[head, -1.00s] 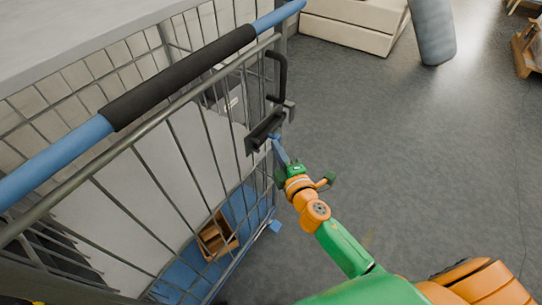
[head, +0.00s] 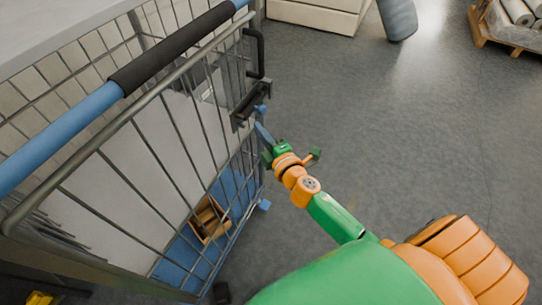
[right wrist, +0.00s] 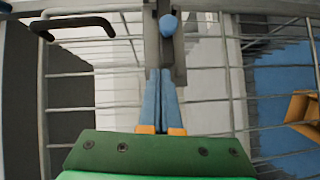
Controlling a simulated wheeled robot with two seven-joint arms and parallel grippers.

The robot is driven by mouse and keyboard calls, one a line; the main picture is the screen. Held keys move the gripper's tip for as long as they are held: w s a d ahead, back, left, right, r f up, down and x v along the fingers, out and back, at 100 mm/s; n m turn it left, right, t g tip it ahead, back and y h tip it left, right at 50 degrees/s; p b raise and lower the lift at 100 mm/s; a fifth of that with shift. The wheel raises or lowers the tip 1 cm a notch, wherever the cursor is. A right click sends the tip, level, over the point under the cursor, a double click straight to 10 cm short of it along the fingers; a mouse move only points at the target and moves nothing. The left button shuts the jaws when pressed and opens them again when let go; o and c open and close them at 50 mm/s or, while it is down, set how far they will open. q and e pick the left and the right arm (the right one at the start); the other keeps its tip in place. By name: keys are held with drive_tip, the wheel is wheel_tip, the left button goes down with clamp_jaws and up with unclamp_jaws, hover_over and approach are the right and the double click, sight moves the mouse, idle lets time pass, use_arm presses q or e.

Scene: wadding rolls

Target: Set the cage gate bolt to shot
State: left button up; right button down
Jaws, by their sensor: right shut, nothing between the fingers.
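The cage gate bolt (head: 245,106) is a dark bar and bracket on the gate's edge, below a black loop handle. Its blue knob (head: 262,108) shows near the bracket's right end. In the right wrist view the dark bolt bracket (right wrist: 180,60) runs up the middle with the round blue knob (right wrist: 168,25) on it. My right gripper (head: 260,128) is shut and empty just below the knob. Its blue fingertips (right wrist: 160,73) lie together over the bracket's lower end in the wrist view, apart from the knob. Whether they touch the bracket cannot be told. My left gripper is not in view.
The wire cage (head: 190,110) fills the left, with a blue and black push bar (head: 165,55) on top. The black loop handle (head: 258,52) juts out above the bolt. A wooden box (head: 209,219) lies inside. Open grey floor (head: 400,130) lies right of the cage.

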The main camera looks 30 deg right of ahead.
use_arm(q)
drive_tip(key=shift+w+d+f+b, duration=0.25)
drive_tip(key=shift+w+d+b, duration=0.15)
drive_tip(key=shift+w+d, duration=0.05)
use_arm(e)
drive_tip(key=s+d, duration=0.1)
drive_tip(key=s, duration=0.6)
drive_tip(key=shift+s+r, duration=0.15)
drive_tip(key=shift+d, duration=0.1)
drive_tip(key=s+d+f+m+g+p, duration=0.1)
drive_tip(key=s+f+m+g, duration=0.3)
drive_tip(key=f, duration=0.7)
drive_tip(key=s+d+f+m+g, duration=0.1)
drive_tip(key=s+f+m+g, duration=0.3)
drive_tip(key=f, duration=0.8)
use_arm(q)
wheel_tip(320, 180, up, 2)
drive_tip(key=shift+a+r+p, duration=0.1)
drive_tip(key=shift+p, duration=0.5)
use_arm(e)
drive_tip(key=s+a+f+m+g, duration=0.1)
drive_tip(key=s+f+m+g, duration=0.2)
drive_tip(key=s, duration=0.9)
drive_tip(key=s+a+f+m+g, duration=0.1)
drive_tip(key=s+f+m+g, duration=0.2)
drive_tip(key=s+f, duration=0.6)
drive_tip(key=s+g, duration=0.1)
drive_tip(key=s, duration=0.2)
drive_tip(key=shift+f+m+g, duration=0.4)
